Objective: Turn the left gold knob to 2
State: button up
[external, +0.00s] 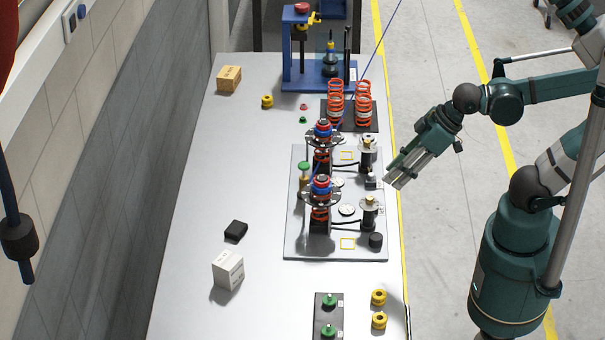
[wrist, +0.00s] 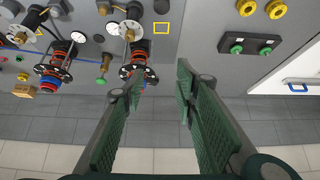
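Two small gold knobs top white-and-black cylinders on the grey chassis plate (external: 295,240). In the external view, the far gold knob (external: 369,141) and the near gold knob (external: 370,200) stand along the plate's right side. In the wrist view, they are the left gold knob (wrist: 20,37) and the right gold knob (wrist: 130,35), both near the top left. The dial markings are too small to read. My gripper (external: 392,182) is raised at the plate's right edge, apart from both knobs. In the wrist view, its fingers (wrist: 160,82) are spread with nothing between them.
Two red-and-blue spring assemblies (external: 321,190) stand beside the cylinders. Orange springs (external: 364,105) and a blue press frame (external: 300,70) are farther back. A black plate with green knobs (external: 329,318) and yellow rings (external: 378,298) are in front. The table's left side is mostly clear.

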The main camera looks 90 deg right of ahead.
jog(key=shift+m+p, duration=0.5)
jog(key=m+g+p, duration=0.7)
jog(key=m+p, duration=0.2)
jog(key=m, duration=0.3)
send_over(370, 198)
notch_tip(370, 198, down, 6)
jog(key=shift+r, duration=0.25)
jog(key=shift+d+f+m+p, duration=0.1)
jog(key=shift+f+m+p, duration=0.3)
jog(key=shift+m, duration=0.1)
jog(key=shift+f, duration=0.1)
jog(key=shift+f, duration=3.7)
jog(key=c, duration=0.9)
